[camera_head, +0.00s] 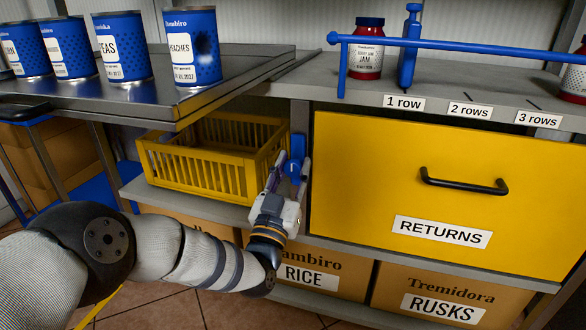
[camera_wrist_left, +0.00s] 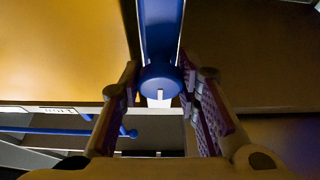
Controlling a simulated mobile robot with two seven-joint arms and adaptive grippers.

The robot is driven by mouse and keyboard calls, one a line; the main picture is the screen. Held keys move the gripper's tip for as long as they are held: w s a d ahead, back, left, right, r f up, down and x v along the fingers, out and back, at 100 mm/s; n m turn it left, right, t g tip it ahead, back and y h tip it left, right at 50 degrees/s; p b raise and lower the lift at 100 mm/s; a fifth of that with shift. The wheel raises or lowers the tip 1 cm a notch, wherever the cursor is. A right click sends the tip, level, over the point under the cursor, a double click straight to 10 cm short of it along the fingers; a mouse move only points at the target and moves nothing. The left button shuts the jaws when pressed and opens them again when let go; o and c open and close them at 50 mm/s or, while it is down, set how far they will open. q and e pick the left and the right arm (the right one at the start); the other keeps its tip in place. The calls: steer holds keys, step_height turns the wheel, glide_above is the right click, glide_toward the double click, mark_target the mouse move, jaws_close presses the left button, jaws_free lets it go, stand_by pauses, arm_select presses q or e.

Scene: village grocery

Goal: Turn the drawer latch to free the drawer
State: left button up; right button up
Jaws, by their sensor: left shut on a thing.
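The yellow drawer (camera_head: 370,180) has a RETURNS label (camera_head: 443,232) and a black bar handle (camera_head: 464,184); its front looks flush with the frame. A blue latch (camera_head: 297,147) stands at the drawer's left edge. In the left wrist view, the latch (camera_wrist_left: 160,28) is a blue bar with a rounded hub, lying between my fingers. My left gripper (camera_head: 288,172) is shut on the latch, its fingers on either side; they also show in the left wrist view (camera_wrist_left: 158,100). The fingers partly hide the latch in the head view. My right gripper is out of view.
A yellow crate (camera_head: 190,178) sits on the shelf just left of my left gripper. A metal tray (camera_head: 185,105) with several blue cans juts out above it. Cartons of rice (camera_head: 335,268) and rusks (camera_head: 440,291) stand below. A blue rail (camera_head: 460,44) and jam jar (camera_head: 369,50) are on top.

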arm_select(q)
steer(key=o, duration=1.2)
steer(key=v, duration=1.2)
steer(key=shift+f, duration=0.1)
